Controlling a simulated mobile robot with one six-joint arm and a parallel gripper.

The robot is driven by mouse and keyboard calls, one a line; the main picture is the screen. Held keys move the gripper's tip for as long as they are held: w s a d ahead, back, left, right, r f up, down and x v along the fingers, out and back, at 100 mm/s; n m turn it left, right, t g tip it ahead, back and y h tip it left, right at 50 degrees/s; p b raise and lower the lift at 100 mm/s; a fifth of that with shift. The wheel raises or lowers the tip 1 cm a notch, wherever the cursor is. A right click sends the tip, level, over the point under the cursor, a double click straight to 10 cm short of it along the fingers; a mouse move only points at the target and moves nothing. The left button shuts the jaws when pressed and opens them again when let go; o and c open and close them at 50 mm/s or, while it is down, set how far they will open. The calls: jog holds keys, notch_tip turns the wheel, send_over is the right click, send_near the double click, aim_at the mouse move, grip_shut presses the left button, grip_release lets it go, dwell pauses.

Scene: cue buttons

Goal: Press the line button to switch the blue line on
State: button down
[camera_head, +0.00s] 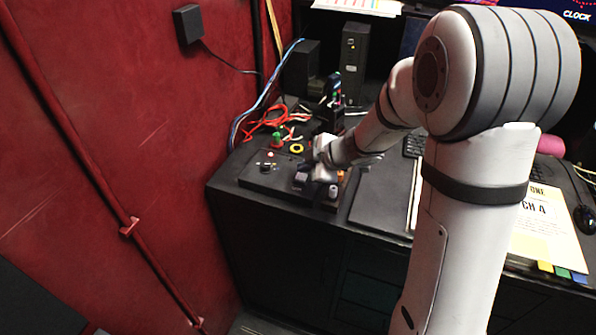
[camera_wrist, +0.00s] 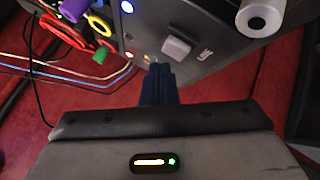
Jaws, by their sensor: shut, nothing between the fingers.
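The control box (camera_head: 262,182) sits on the left end of the dark desk. In the wrist view its dark panel (camera_wrist: 205,22) carries a pale grey square button (camera_wrist: 177,46) beside a label that seems to read LINE. My gripper (camera_wrist: 160,68) is shut and empty. Its fingertips are just below and left of the grey button in that view; I cannot tell whether they touch the panel.
A large white knob-like cylinder (camera_wrist: 258,18) stands near the button. Orange cables (camera_head: 268,121), a green piece (camera_head: 277,140) and a yellow ring (camera_head: 297,148) lie behind the box. A red wall (camera_head: 130,130) is at left. A yellow paper (camera_head: 545,225) lies at right.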

aim_at(305, 178)
jog(key=shift+r, duration=0.1)
notch_tip(305, 178, up, 5)
jog(key=p, duration=0.5)
jog(key=shift+p, duration=0.4)
dwell(0.6)
